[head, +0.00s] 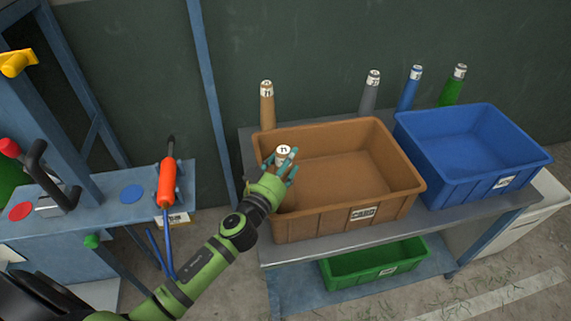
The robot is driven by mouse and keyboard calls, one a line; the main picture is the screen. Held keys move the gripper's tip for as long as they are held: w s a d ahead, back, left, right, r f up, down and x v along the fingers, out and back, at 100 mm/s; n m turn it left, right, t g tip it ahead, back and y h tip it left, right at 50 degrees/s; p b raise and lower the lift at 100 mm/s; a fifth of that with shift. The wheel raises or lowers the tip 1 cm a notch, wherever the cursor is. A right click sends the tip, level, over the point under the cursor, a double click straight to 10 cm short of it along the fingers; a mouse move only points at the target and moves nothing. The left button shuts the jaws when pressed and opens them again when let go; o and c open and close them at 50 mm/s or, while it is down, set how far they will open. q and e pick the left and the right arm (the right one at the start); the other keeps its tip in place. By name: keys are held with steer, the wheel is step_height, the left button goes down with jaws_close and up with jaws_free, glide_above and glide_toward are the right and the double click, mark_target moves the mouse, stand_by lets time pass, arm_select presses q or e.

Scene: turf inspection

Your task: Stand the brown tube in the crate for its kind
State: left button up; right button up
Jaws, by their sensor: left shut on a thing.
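My left gripper (286,166) is shut on a brown tube (281,158), whose white printed cap points up. The gripper and tube are over the left end of the brown crate (393,158), which has a label reading "CARD". The fingers and hand hide most of the tube, and I cannot tell whether its lower end touches the crate floor. Another brown tube (267,108) stands behind the crate's back left corner. The visible crate floor is bare. My right gripper is not in view.
A blue crate (478,185) stands right of the brown one on the grey table (440,217). Grey (369,94), blue (409,90) and green (452,88) tubes stand behind. A green crate (340,273) sits below. A bench (120,207) with an orange-handled tool (167,183) is at left.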

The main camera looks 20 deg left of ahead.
arm_select(q)
steer(key=shift+f, duration=0.2)
steer(key=o, duration=1.1)
steer(key=shift+r, duration=0.3)
steer(key=s+b, duration=0.2)
steer(key=s, duration=1)
steer(key=shift+a+f+b, duration=0.2)
steer(key=shift+a+b, duration=0.1)
steer(key=shift+a, duration=0.15)
